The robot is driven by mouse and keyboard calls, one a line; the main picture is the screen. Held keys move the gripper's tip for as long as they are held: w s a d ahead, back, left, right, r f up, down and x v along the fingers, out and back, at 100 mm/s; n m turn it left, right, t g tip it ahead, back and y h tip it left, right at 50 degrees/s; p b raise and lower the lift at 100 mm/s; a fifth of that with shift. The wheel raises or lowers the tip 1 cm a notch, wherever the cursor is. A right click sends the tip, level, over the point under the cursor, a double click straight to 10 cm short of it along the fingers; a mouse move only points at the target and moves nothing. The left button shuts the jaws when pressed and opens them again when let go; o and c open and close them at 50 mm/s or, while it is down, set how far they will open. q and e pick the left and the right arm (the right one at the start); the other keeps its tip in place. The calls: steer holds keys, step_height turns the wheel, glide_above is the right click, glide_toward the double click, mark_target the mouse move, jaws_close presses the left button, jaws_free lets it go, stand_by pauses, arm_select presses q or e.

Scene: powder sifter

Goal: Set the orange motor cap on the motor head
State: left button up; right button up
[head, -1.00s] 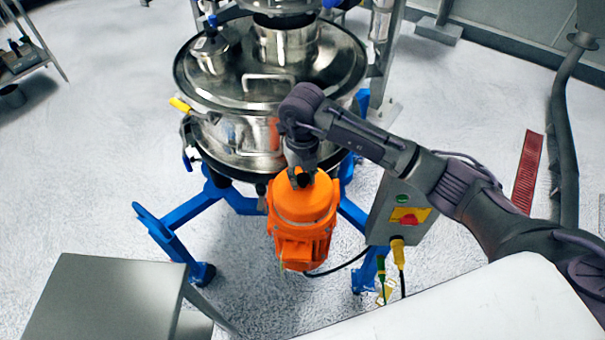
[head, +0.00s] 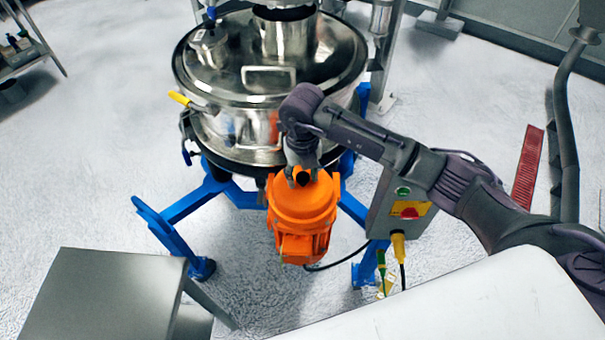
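The orange motor cap (head: 303,200) is a round, domed orange piece at the top of the orange motor (head: 301,245), in front of the steel sifter. It looks seated on or very close to the motor head; from above I cannot tell whether a gap is left. My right gripper (head: 303,178) points down at the top of the cap, with its fingers around a small dark knob there. The fingers look closed on the knob, but their tips are small and partly hidden. My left gripper is not in view.
The steel sifter (head: 222,75) on its blue frame (head: 180,210) stands just behind the motor. A grey control box (head: 385,215) with a red switch is close on the right. A grey table or cabinet (head: 105,295) stands at front left. Open floor lies to the left.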

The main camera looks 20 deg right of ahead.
steer(key=shift+r, duration=0.15)
steer(key=shift+r+p, duration=0.3)
steer(key=shift+p, duration=0.1)
steer(key=shift+r+p, duration=0.4)
steer(key=shift+r, duration=0.1)
steer(key=shift+r+b, duration=0.55)
steer(key=shift+b, duration=0.2)
step_height(320, 180, up, 10)
steer(key=b, duration=0.2)
steer(key=shift+r+b, duration=0.15)
steer(key=shift+b, duration=0.15)
